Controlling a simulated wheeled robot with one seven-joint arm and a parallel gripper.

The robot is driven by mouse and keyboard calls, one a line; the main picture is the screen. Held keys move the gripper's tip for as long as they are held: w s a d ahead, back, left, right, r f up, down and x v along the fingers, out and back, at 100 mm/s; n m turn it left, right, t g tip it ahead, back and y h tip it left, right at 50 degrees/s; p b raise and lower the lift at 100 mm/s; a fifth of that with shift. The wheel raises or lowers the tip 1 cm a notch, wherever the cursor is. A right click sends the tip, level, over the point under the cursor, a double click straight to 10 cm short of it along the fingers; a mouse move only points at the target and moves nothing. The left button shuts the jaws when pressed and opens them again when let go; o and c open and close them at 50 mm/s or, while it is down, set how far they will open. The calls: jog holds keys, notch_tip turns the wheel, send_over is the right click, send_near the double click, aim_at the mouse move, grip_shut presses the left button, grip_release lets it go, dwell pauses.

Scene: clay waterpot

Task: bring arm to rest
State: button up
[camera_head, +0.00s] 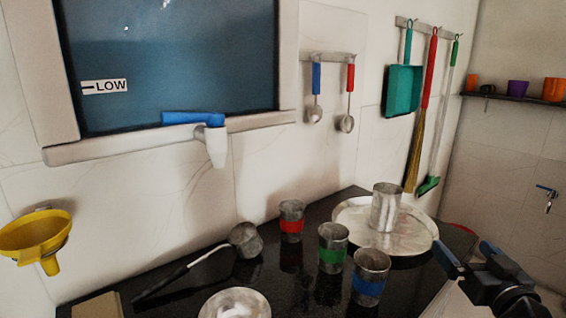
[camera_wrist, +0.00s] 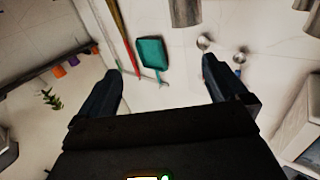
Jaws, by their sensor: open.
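My gripper (camera_head: 461,248) is at the lower right in the head view, beside the right end of the dark counter. Its two dark fingers are spread apart with nothing between them. In the wrist view my gripper (camera_wrist: 158,70) shows both fingers wide apart. The wall and hanging tools appear beyond them, and no object is held. Most of my arm is outside the head view.
The dark counter (camera_head: 285,270) carries a metal tray (camera_head: 415,240) with a steel cup (camera_head: 386,207), cups banded red (camera_head: 291,224), green (camera_head: 332,257) and blue (camera_head: 369,287), and a ladle (camera_head: 245,239). A teal dustpan (camera_head: 403,91) hangs behind. A shelf (camera_head: 520,98) is far right.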

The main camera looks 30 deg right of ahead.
jog(key=s+a+f+n+y+p, duration=0.1)
jog(key=s+a+f+y, duration=0.15)
jog(key=a, duration=0.75)
jog(key=s+a+f+n+y+p, duration=0.1)
jog(key=s+a+f+n+y, duration=0.2)
jog(key=a, duration=0.6)
jog(key=s+a+r+n+y+p, duration=0.1)
jog(key=s+a+r+n+y, duration=0.2)
jog(key=s+a, duration=1)
jog(key=shift+a+r+y+p, duration=0.2)
jog(key=shift+a+y+p, duration=0.15)
jog(key=shift+a+y, duration=0.45)
